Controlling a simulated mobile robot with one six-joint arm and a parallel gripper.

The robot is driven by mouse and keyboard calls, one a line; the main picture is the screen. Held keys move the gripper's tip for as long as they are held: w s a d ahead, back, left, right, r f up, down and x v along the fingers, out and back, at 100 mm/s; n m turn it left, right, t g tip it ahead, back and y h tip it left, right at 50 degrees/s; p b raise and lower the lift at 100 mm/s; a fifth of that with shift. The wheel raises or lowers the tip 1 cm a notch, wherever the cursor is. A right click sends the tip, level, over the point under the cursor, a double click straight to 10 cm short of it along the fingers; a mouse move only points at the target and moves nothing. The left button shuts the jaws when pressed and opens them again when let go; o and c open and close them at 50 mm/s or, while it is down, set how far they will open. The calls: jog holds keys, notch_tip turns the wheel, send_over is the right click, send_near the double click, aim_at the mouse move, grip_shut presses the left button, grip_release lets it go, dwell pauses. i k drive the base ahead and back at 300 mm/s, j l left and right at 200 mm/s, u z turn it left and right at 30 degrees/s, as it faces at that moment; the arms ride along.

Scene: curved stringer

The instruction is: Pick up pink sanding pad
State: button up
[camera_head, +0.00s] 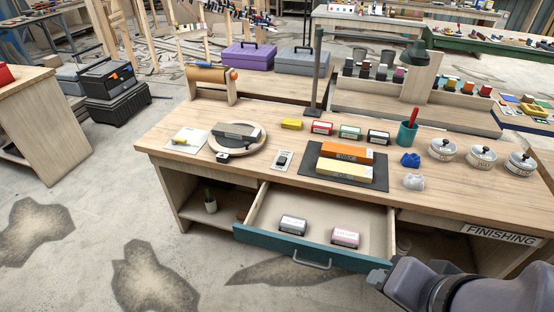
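The pink sanding pad (345,237) is a small block with a white labelled face. It lies in the right part of the open drawer (300,249), near the teal front. A grey pad (293,225) of similar shape lies to its left in the same drawer, apart from it. My gripper (377,278) is at the lower right, just right of the drawer front and apart from the pink pad. Only a small dark part of it shows beyond my grey wrist, so its fingers cannot be made out.
The workbench top (170,150) above the drawer holds an orange and yellow block (345,153) on a dark mat, several small boxes, a green cup (407,133) and white tins (442,149). The drawer's metal handle (312,264) sticks out in front.

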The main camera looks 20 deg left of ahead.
aim_at(342, 237)
jog(key=i+j+z, duration=0.15)
jog(key=j, duration=0.2)
jog(key=i+j+z, duration=0.15)
jog(key=j, duration=0.2)
jog(key=i+j+z, duration=0.15)
jog(key=j, duration=0.25)
jog(key=i+j+z, duration=0.15)
jog(key=j, duration=0.25)
jog(key=i+j+z, duration=0.15)
jog(key=j, duration=0.25)
